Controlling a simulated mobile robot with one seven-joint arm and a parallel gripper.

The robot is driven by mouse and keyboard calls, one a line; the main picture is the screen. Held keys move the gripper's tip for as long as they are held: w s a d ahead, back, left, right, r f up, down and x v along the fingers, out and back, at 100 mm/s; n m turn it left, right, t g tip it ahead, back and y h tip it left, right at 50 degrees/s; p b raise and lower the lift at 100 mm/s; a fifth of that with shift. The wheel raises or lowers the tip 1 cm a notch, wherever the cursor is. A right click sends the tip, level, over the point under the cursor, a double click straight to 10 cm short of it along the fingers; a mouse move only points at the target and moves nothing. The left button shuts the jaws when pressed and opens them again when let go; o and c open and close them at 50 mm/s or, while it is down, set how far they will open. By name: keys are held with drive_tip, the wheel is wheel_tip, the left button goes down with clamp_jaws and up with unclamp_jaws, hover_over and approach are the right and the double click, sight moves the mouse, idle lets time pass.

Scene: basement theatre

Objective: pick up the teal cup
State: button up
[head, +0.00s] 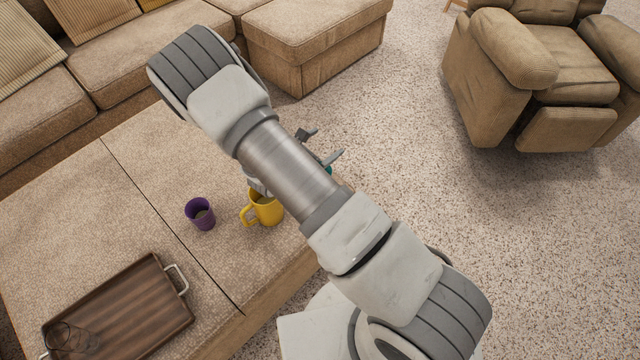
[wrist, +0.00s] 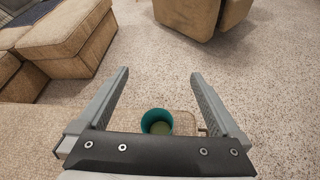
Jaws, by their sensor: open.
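The teal cup (wrist: 157,121) shows in the wrist view, low in the middle between the two fingers and partly cut off by the gripper's dark body. Its open top faces the camera. In the head view only a small teal sliver (head: 328,170) shows beside my arm, which hides the rest. My gripper (wrist: 160,77) is open, its fingers wide apart, with nothing seen held between them. In the head view the gripper is mostly behind the arm, with two grey finger parts (head: 322,146) showing.
A yellow mug (head: 267,211) and a purple cup (head: 201,214) stand on the beige ottoman surface (head: 130,215), left of my arm. A wooden tray (head: 130,320) with a clear glass (head: 72,340) lies front left. A sofa (head: 130,70) is behind; an armchair (head: 540,80) is right. Carpet between is open.

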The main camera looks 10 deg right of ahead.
drive_tip(key=a+f+n+b, duration=0.1)
drive_tip(key=f, duration=0.5)
drive_tip(key=f+n+t+y+b, duration=0.1)
drive_tip(key=f+n+b, duration=0.1)
drive_tip(key=f, duration=0.4)
drive_tip(key=a+f+n+y+b, duration=0.1)
drive_tip(key=f+b, duration=0.1)
drive_tip(key=f, duration=0.4)
drive_tip(key=shift+s+a+f+n+t, duration=0.1)
drive_tip(key=shift+a+f+n+t, duration=0.2)
drive_tip(key=shift+f+n+t, duration=0.1)
drive_tip(key=shift+w+d, duration=0.3)
drive_tip(key=shift+w, duration=0.15)
drive_tip(key=b+x, duration=0.2)
drive_tip(key=x, duration=0.4)
drive_tip(key=shift+w, duration=0.1)
drive_tip(key=c, duration=1.2)
drive_tip(key=shift+r, duration=0.15)
